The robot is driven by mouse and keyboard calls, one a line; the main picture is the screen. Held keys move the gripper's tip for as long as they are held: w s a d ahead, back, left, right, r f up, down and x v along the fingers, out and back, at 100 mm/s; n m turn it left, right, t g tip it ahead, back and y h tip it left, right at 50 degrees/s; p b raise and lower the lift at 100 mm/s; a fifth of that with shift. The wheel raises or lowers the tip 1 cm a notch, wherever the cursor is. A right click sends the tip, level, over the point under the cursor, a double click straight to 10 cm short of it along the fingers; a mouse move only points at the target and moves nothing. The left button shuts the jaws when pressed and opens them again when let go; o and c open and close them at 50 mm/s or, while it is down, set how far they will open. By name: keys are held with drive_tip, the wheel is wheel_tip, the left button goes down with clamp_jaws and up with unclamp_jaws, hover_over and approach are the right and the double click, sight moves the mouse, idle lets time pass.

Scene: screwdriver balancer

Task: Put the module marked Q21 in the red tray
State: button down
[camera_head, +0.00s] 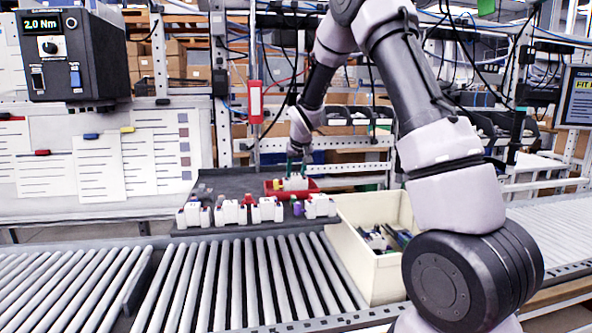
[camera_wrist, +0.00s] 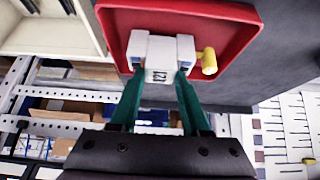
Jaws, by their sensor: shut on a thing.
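My gripper (camera_head: 298,163) is over the red tray (camera_head: 271,188) at the back of the dark mat. In the wrist view, the green fingers of my gripper (camera_wrist: 160,80) are shut on a white module (camera_wrist: 163,50) with a yellow knob on one side. A small dark label on the module is upside down and too coarse to read surely. The module lies within the outline of the red tray (camera_wrist: 240,18). The module (camera_head: 295,183) also shows in the head view, low in the tray; whether it touches the tray floor is unclear.
Several white modules (camera_head: 266,210) stand in a row in front of the tray, by the roller conveyor (camera_head: 250,280). A cream bin (camera_head: 350,262) with dark items stands to the right. A torque display box (camera_head: 70,50) hangs at upper left.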

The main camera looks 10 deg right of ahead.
drive_tip(key=shift+c, duration=1.4)
unclamp_jaws()
drive_tip(key=shift+r, duration=0.1)
drive_tip(key=v, duration=1)
drive_tip(key=shift+s+r, duration=0.2)
drive_tip(key=shift+r, duration=0.05)
drive_tip(key=s+d+r+m, duration=0.2)
drive_tip(key=s+d+r, duration=0.3)
drive_tip(key=s, duration=0.4)
drive_tip(key=s+r+m+y, duration=0.1)
drive_tip(key=s+r, duration=0.1)
drive_tip(key=s, duration=1)
drive_tip(key=s+r+m+y, duration=0.1)
drive_tip(key=s+r, duration=0.1)
drive_tip(key=s, duration=1.1)
drive_tip(key=shift+s+d+r, duration=0.25)
drive_tip(key=shift+d+r, duration=0.05)
drive_tip(key=shift+d, duration=0.05)
